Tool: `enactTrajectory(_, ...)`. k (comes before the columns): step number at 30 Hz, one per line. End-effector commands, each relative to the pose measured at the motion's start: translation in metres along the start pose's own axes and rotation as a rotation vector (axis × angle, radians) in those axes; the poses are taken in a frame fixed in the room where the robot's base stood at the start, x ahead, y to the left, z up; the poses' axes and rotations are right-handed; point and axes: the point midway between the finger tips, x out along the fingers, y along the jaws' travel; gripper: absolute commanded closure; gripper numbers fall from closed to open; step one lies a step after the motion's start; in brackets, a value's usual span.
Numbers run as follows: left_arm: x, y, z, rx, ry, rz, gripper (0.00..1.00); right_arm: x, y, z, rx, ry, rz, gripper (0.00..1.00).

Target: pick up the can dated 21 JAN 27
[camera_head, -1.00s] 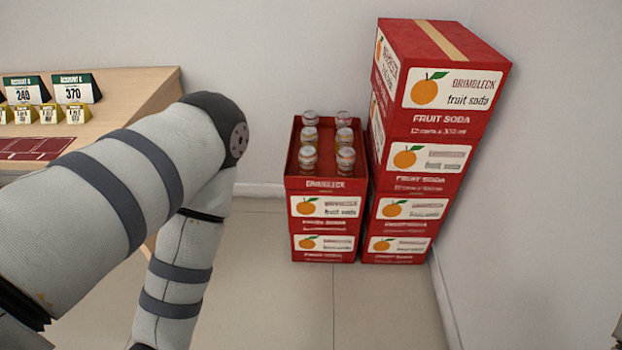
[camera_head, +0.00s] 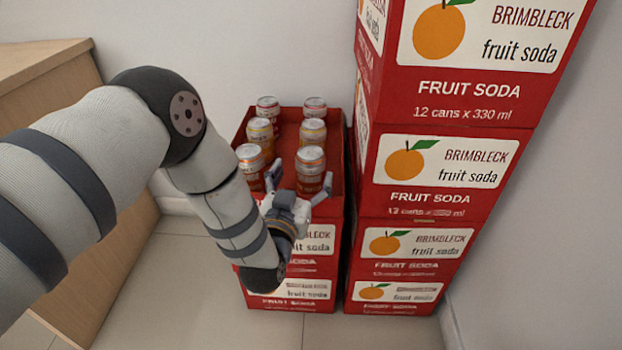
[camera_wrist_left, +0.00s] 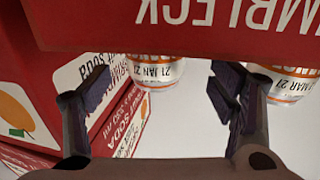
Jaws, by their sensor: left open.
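Several cans stand in two columns in the open top red crate (camera_head: 341,205). The wrist view is upside down. In it, the can that reads 21 JAN 2-something (camera_wrist_left: 157,72), last digit unclear, lies beyond and between my left gripper's fingers. It appears to be the front right can (camera_head: 310,170) in the head view. My left gripper (camera_head: 300,184) is open at the crate's front edge, its fingers (camera_wrist_left: 160,88) apart and empty. A can with a MAR date (camera_wrist_left: 292,82) is partly hidden behind a finger; it appears to be the front left can (camera_head: 250,164).
A taller stack of red fruit soda boxes (camera_head: 437,170) stands close on the right of the crate. A wooden counter (camera_head: 110,225) is at the left. A wall is behind, and clear floor (camera_head: 375,332) lies in front.

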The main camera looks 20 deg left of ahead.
Motion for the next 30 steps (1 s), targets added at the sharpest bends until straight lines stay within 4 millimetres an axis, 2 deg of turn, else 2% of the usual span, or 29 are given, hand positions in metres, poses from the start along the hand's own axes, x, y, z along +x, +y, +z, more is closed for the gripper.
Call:
enactTrajectory(7,0.044,0.004,0.006,0.0,-0.001,-0.001,0.22,0.017,-0.001,-0.006,-0.003,-0.025,0.0,0.6)
enactTrajectory(15,0.05,0.004,0.002,0.0,-0.002,0.0,0.22,0.017,-0.002,-0.006,-0.003,-0.026,-0.001,0.6)
enactTrajectory(17,0.05,0.004,0.002,0.0,-0.002,0.0,0.34,0.017,-0.002,-0.006,-0.003,-0.026,-0.001,0.6)
enactTrajectory(24,0.05,0.004,0.002,0.0,-0.002,0.0,0.88,0.017,-0.002,-0.006,-0.003,-0.026,-0.001,0.6)
enactTrajectory(30,0.05,0.004,0.001,0.0,0.0,0.0,0.89,0.017,-0.002,-0.006,-0.003,-0.025,-0.001,0.6)
